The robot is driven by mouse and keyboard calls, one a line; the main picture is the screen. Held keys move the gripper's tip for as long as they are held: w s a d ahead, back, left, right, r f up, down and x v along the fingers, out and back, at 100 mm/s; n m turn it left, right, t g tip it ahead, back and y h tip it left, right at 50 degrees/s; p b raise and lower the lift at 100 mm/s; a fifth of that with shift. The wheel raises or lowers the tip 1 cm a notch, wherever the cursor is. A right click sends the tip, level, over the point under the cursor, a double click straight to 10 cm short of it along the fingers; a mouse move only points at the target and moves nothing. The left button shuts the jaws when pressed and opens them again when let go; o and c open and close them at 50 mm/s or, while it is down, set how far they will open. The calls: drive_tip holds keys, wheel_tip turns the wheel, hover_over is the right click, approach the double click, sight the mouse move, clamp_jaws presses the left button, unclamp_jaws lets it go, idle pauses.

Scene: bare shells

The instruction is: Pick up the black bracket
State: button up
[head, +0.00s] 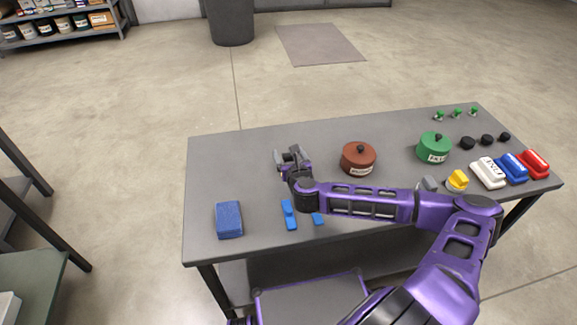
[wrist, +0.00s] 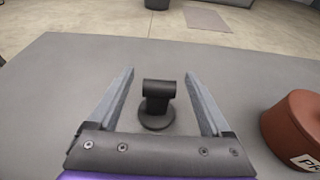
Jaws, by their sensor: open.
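The black bracket (wrist: 157,100) stands on the grey table in the wrist view, with a round base and a short wide block on top. My gripper (wrist: 159,74) is open, with one finger to the left and one to the right of the bracket. The bracket appears between the fingers, and neither finger visibly touches it. In the head view my gripper (head: 290,154) is over the table's left half, and I cannot clearly tell the bracket from the gripper's dark parts there.
On the table (head: 225,165), a brown-red lidded pot (head: 358,160) stands to the right of my gripper. A blue block (head: 229,219) and blue pieces (head: 288,214) lie nearer the front. A green pot (head: 434,147) and several small items stand farther right. The back left is clear.

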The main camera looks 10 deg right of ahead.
drive_tip(key=shift+w, duration=0.15)
clamp_jaws()
idle(0.4)
